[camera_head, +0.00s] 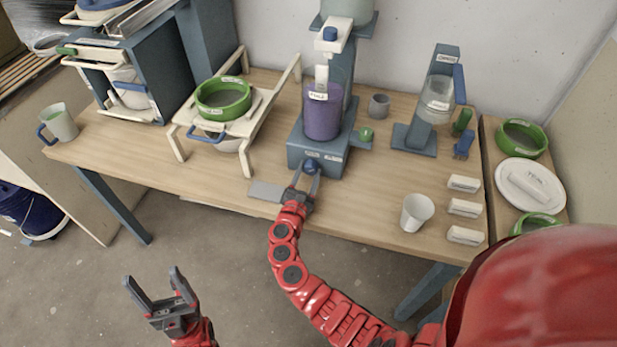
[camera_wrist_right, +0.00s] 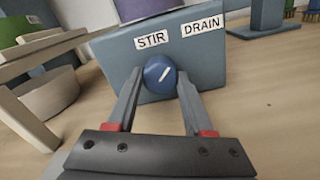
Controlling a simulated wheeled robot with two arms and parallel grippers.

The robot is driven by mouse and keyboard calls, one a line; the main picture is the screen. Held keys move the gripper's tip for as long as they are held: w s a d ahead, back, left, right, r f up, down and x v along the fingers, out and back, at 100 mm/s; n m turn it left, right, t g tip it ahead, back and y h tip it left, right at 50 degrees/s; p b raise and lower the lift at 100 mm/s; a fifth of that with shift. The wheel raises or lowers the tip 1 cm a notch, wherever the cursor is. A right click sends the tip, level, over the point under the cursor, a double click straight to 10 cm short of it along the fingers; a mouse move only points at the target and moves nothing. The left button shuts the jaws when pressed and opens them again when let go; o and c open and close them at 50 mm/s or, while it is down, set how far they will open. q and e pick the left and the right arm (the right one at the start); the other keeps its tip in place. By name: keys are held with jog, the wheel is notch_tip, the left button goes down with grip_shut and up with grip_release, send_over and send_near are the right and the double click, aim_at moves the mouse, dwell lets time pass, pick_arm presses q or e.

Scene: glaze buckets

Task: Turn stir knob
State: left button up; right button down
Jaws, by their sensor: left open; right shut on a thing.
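The blue stir knob (camera_head: 310,166) sits on the front of the blue-grey mixer base (camera_head: 335,158), under a purple container (camera_head: 323,118). In the right wrist view the knob (camera_wrist_right: 160,74) is round with a white pointer line tilted up to the right, below a STIR label (camera_wrist_right: 150,42). A DRAIN label (camera_wrist_right: 201,27) is to its right. My right gripper (camera_head: 304,182) has its fingers on both sides of the knob and is shut on it. My left gripper (camera_head: 152,288) is open and empty, over the floor in front of the table.
A white cup (camera_head: 416,212) and several white blocks (camera_head: 465,207) are on the table's right. A white stand (camera_head: 257,107) with a green-rimmed sieve (camera_head: 223,97) stands left of the mixer. A green part (camera_head: 365,134) sticks out at the mixer's right side.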

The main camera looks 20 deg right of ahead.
jog(key=m+b, duration=1.3)
jog(key=b, duration=0.2)
jog(key=shift+f, duration=0.15)
jog(key=shift+m+b, duration=1)
jog(key=shift+b, duration=0.35)
jog(key=shift+r, duration=0.2)
jog(key=shift+c, duration=1.5)
grip_release()
jog(key=shift+a, duration=0.1)
jog(key=v, duration=1.7)
jog(key=shift+s+a, duration=0.1)
jog(key=shift+s, duration=0.05)
